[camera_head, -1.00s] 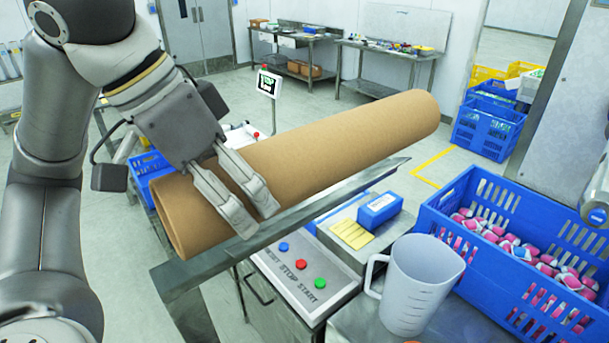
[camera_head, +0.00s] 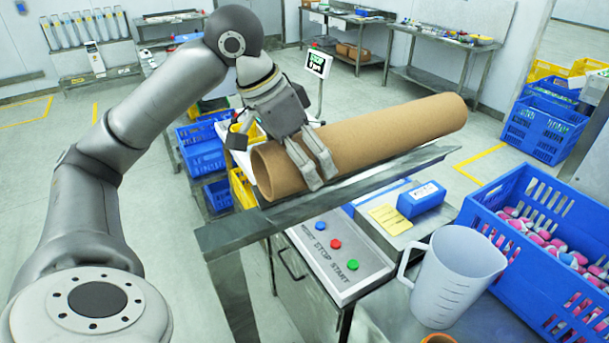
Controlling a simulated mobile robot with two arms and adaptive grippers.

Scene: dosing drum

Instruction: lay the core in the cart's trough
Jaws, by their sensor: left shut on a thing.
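The core is a long brown cardboard tube (camera_head: 390,138), open at its near left end. My left gripper (camera_head: 314,183) comes from the left and is shut on the core near that end, with its fingers over the near side. The trough (camera_head: 345,187) is a long grey metal channel whose near edge runs below and in front of the core. The core lies roughly along the trough, its left end over it. The near edge hides the contact, so I cannot tell whether the core rests in the trough or is just above it. My right gripper is out of view.
A control panel (camera_head: 337,262) with buttons, a blue box (camera_head: 421,199), a clear jug (camera_head: 452,275) and a blue crate (camera_head: 480,212) of pink-and-white items stand in front. Blue crates (camera_head: 203,148) and a small display (camera_head: 318,64) stand behind. The floor at far left is open.

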